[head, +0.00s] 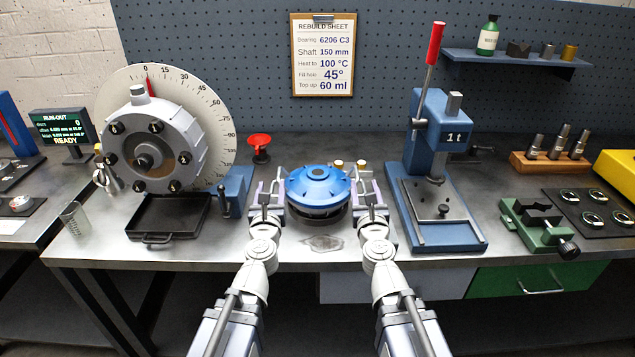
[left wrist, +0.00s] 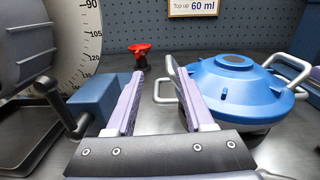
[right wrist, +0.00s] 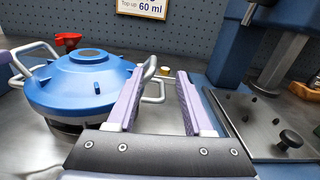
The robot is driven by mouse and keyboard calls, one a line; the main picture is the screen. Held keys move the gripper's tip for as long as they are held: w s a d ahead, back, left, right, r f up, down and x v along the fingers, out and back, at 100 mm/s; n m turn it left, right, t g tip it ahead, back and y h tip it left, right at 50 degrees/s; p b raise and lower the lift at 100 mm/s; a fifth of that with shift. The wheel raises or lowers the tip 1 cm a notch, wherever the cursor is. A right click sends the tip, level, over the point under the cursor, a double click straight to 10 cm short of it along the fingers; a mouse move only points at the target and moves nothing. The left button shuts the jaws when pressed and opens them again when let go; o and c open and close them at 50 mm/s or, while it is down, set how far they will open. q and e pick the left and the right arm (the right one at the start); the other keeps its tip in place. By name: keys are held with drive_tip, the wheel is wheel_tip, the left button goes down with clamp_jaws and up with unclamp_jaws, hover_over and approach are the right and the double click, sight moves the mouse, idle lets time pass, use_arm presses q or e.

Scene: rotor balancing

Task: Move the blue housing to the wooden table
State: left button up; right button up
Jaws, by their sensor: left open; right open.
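The blue housing (head: 319,184) is a round domed part with a dark underside, standing upright on the grey metal bench in the middle of the head view. It has a pale loop handle on each side. My left gripper (head: 268,194) is open at its left side; the left handle (left wrist: 163,88) shows between the fingers, near the right one. My right gripper (head: 369,192) is open at its right side; the right handle (right wrist: 158,90) shows between the fingers. Neither gripper is closed on a handle. I see no wooden table in these views.
Left of the housing are a red funnel (head: 259,146), a black tray (head: 168,217) and a large graduated dial (head: 207,110). A blue press (head: 447,234) stands close on the right. A green vise (head: 540,230) is further right.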

sight(281, 169)
use_arm(q)
drive_tip(key=shift+w+d+f+n, duration=0.2)
drive_tip(key=shift+w+d+n, duration=0.2)
drive_tip(key=shift+d+n, duration=0.25)
use_arm(e)
drive_tip(key=m, duration=0.1)
drive_tip(key=a+m, duration=0.1)
drive_tip(key=shift+w+f+m, duration=0.3)
drive_tip(key=shift+f, duration=0.05)
use_arm(q)
drive_tip(key=shift+w, duration=3.9)
use_arm(e)
drive_tip(key=shift+w+a, duration=0.15)
drive_tip(key=shift+w, duration=3.75)
drive_tip(key=shift+s, duration=0.1)
use_arm(q)
clamp_jaws()
use_arm(e)
clamp_jaws()
use_arm(q)
drive_tip(key=shift+a, duration=0.2)
use_arm(e)
drive_tip(key=shift+d, duration=0.2)
